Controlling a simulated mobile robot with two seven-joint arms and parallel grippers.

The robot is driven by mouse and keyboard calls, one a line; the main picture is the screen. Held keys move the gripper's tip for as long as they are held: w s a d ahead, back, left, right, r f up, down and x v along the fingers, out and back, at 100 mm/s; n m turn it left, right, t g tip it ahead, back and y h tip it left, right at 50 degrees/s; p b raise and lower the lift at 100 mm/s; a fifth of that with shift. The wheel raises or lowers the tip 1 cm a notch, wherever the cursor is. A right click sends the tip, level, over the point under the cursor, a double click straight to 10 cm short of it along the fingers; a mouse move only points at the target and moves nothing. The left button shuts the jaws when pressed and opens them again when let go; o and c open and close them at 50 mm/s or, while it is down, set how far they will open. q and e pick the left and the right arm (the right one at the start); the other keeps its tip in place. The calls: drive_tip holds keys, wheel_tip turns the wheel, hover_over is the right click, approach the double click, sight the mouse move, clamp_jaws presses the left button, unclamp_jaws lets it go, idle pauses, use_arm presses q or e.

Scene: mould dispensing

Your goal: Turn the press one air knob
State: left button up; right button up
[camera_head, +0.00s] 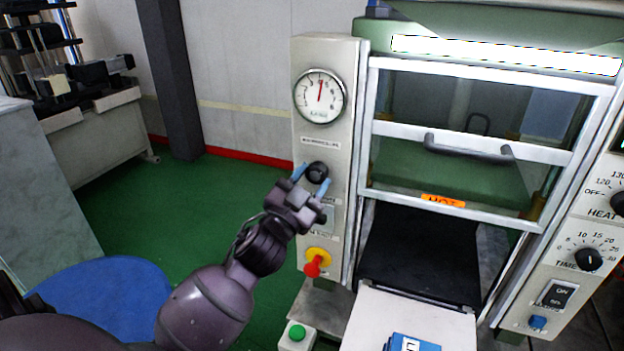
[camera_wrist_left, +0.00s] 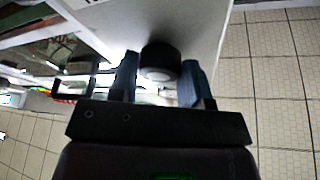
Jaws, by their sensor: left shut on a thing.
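The black round air knob (camera_head: 317,172) sits on the press's left front panel, below the pressure gauge (camera_head: 320,96). My left gripper (camera_head: 312,180) is at the knob, with its blue fingertips on either side of it. In the left wrist view the knob (camera_wrist_left: 160,60) lies between the two fingers of my left gripper (camera_wrist_left: 161,78), which is shut on it. The gauge needle points almost straight up. My right gripper is not in view.
A red and yellow switch (camera_head: 315,262) is low on the same panel, above a green button box (camera_head: 296,335). The press's glazed guard (camera_head: 460,150) with its handle is to the right. A blue round surface (camera_head: 95,305) is at lower left.

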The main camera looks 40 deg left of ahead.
use_arm(q)
drive_tip(key=shift+m+h, duration=0.4)
drive_tip(key=shift+m, duration=0.5)
drive_tip(key=o, duration=0.9)
drive_tip(key=b+v, duration=0.2)
drive_tip(key=v, duration=0.8)
drive_tip(key=shift+s+b, duration=0.35)
drive_tip(key=shift+s, duration=0.05)
